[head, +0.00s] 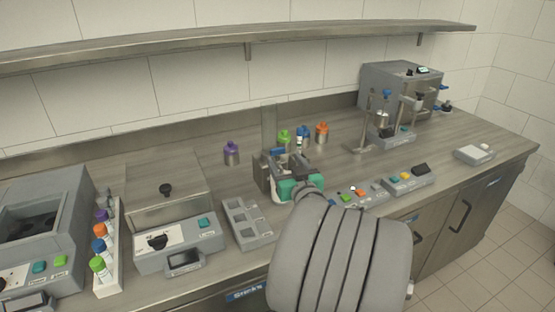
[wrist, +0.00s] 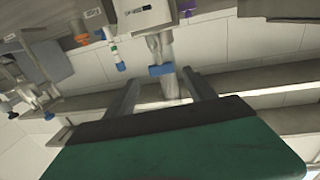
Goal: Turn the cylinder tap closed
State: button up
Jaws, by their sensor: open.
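A small blue tap handle (wrist: 162,70) sits on a grey upright body in the wrist view, between the tips of my two fingers. Contact with the fingers cannot be made out. In the head view a blue part (head: 277,152) shows at the grey station, just beyond my gripper (head: 287,167). My gripper is open, with a finger on each side of the handle in the wrist view (wrist: 162,82). Its green body fills the lower part of that view. My arm hides part of the station in the head view.
Several capped bottles stand behind my gripper, including an orange-capped one (head: 322,132) and a purple-capped one (head: 231,153). A grey slotted tray (head: 248,222) lies to its left and a button panel (head: 358,195) to its right. A long shelf (head: 200,47) runs above the counter.

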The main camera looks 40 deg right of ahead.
aim_at(279, 152)
jog(key=p+x, duration=0.1)
jog(key=x, duration=0.5)
jog(key=shift+w, duration=0.3)
jog(key=shift+c, duration=0.3)
jog(key=c, duration=1.3)
jog(key=b, duration=0.1)
jog(key=y+b, duration=0.1)
jog(key=b, duration=0.1)
jog(key=shift+d+f+t, duration=0.1)
jog(key=shift+f+t, duration=0.2)
jog(key=shift+r+n+y+b, duration=0.25)
jog(key=shift+n+y+b, duration=0.45)
jog(key=shift+b, duration=0.45)
jog(key=shift+r, duration=0.15)
jog(key=o, duration=1.4)
jog(key=shift+c, duration=0.2)
